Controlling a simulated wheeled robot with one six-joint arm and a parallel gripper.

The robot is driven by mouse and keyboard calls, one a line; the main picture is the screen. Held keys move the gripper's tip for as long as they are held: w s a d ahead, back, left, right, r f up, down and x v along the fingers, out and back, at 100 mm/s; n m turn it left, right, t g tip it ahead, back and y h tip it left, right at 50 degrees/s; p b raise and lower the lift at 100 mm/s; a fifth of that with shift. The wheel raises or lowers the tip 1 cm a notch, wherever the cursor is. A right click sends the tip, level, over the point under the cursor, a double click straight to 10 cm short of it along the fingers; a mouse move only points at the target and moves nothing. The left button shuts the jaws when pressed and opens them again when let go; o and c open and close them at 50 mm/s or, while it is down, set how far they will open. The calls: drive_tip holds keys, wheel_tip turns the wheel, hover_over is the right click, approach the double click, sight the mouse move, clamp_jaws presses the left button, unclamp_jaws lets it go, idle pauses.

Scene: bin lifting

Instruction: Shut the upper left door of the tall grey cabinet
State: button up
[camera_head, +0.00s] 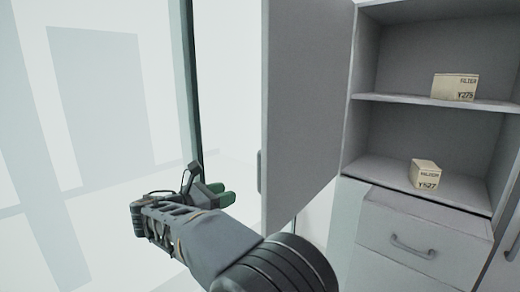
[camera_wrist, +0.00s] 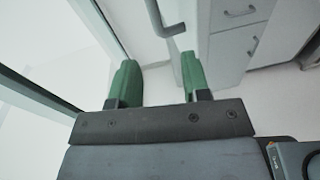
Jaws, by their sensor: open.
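The tall grey cabinet (camera_head: 358,130) stands at the right in the head view. Its upper left door (camera_head: 303,105) is wide open, swung out toward me, showing the shelves. The door's handle (camera_head: 260,172) is on its free edge, on the left. My gripper (camera_head: 220,194) has green fingertips and is just left of that handle, apart from the door in this view. In the wrist view, my gripper (camera_wrist: 158,80) is open with nothing between the fingers. The grey handle (camera_wrist: 158,14) shows just beyond the fingertips; I cannot tell whether they touch.
Two beige boxes sit on the shelves, one upper (camera_head: 454,87) and one lower (camera_head: 424,174). A closed drawer (camera_head: 420,235) is below them. A glass panel with a dark green frame post (camera_head: 191,80) stands close on the left of my gripper, leaving little room there.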

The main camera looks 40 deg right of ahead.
sight(258, 171)
drive_tip(key=shift+h, duration=0.4)
drive_tip(key=d+r, duration=0.1)
drive_tip(key=d, duration=0.3)
drive_tip(key=w+d+r+p, duration=0.1)
drive_tip(key=d, duration=0.8)
drive_tip(key=shift+w+d+r+p, duration=0.15)
drive_tip(key=shift+w+r+p, duration=0.15)
drive_tip(key=shift+w+r, duration=0.1)
drive_tip(key=shift+c, duration=0.4)
drive_tip(key=shift+n, duration=0.3)
clamp_jaws()
